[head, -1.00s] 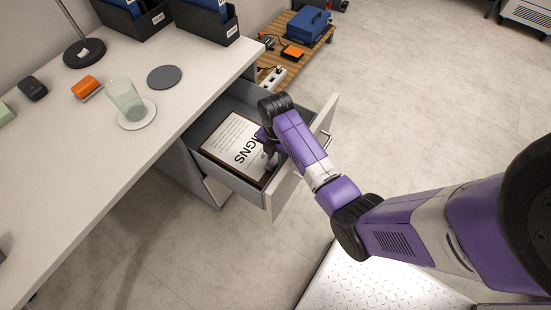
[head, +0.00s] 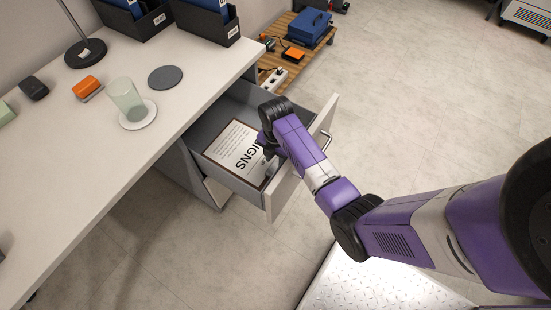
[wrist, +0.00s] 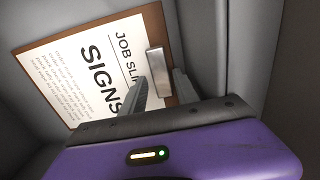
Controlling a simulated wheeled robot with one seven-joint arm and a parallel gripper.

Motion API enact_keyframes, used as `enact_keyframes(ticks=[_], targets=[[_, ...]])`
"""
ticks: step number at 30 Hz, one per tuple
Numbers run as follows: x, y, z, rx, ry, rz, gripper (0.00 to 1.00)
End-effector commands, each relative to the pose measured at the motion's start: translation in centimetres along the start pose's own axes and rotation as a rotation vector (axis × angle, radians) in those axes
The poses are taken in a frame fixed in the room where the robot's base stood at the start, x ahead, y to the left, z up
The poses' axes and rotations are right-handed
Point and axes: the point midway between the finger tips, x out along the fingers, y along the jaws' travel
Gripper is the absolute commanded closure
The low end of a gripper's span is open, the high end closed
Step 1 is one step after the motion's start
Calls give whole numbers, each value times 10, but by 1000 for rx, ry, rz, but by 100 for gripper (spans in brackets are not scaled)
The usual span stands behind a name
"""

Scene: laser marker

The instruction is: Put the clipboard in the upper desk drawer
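The clipboard (head: 232,146) has a brown board, a white sheet reading "SIGNS" and a metal clip. It lies face up inside the open upper drawer (head: 232,180) of the desk. In the wrist view, the clipboard (wrist: 85,70) shows at upper left, with its metal clip (wrist: 158,72) just beyond my fingers. My gripper (wrist: 160,85) is open, its two fingers spread apart near the clip end. In the head view, my gripper (head: 268,153) is over the drawer's front part and hides part of that end.
The drawer front with its handle (head: 327,141) stands out from the desk (head: 100,145). A glass (head: 126,98) on a coaster, an orange stapler-like item (head: 86,86) and a lamp base (head: 85,53) are on the desktop. A low wooden platform (head: 308,47) with tools is behind the drawer.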

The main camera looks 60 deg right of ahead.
Motion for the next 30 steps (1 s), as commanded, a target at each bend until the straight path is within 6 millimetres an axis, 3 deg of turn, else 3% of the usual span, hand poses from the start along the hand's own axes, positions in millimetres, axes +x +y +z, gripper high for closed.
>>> enact_keyframes(ticks=[1,11,24,30], targets=[[11,-8,-1,4,4,-14,64],[4,-9,0,5,3,-13,64],[-88,-3,0,3,2,-7,64],[-116,-3,0,2,3,-8,64]])
